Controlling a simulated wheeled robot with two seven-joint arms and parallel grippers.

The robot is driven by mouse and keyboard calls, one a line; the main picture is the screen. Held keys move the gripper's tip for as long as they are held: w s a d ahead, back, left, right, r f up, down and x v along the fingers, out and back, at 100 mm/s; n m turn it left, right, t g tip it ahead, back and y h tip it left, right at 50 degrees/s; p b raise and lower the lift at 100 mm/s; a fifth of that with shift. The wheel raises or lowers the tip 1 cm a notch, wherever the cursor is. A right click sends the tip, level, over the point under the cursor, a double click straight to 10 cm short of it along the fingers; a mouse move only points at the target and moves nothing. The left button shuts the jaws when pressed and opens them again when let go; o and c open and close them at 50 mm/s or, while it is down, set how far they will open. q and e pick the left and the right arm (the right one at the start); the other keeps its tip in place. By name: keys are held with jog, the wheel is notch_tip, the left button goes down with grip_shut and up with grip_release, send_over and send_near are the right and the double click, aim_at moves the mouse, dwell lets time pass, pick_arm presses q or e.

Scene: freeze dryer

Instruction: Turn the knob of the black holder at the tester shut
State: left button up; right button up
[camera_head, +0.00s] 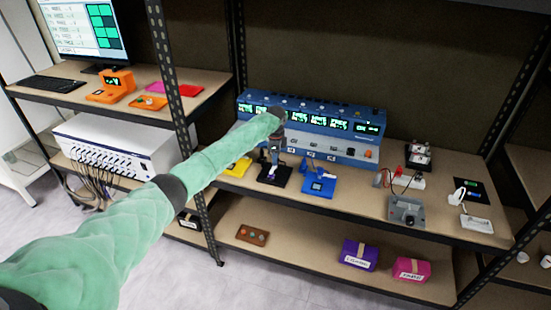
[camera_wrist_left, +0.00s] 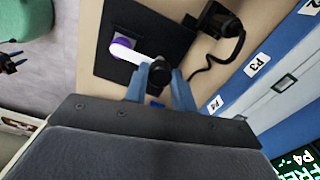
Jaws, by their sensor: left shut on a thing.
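The black holder (camera_head: 272,180) lies flat on the shelf in front of the blue tester (camera_head: 310,150). In the left wrist view the black holder (camera_wrist_left: 180,30) carries a white strip (camera_wrist_left: 128,55) with a purple round part (camera_wrist_left: 122,43) at one end. The dark knob (camera_wrist_left: 160,65) is at the other end of the strip. My left gripper (camera_head: 274,157) reaches down over the black holder. Its blue fingers (camera_wrist_left: 160,78) are shut on the knob, one on each side. The fingers and wrist hide part of the holder. My right gripper is not in view.
A yellow holder (camera_head: 238,167) lies left of the black one and a blue holder (camera_head: 318,186) right of it. A black plug (camera_wrist_left: 220,20) with a curled cable sits close by. A grey box (camera_head: 406,211) stands farther right.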

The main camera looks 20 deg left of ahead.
pick_arm(q)
jog(key=o, duration=1)
jog(key=shift+r, duration=0.45)
notch_tip(320, 180, up, 7)
jog(key=b, duration=0.2)
jog(key=shift+b, duration=0.3)
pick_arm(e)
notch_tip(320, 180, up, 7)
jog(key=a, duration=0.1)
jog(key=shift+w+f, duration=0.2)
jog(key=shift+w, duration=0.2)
pick_arm(q)
jog(key=shift+f, duration=0.15)
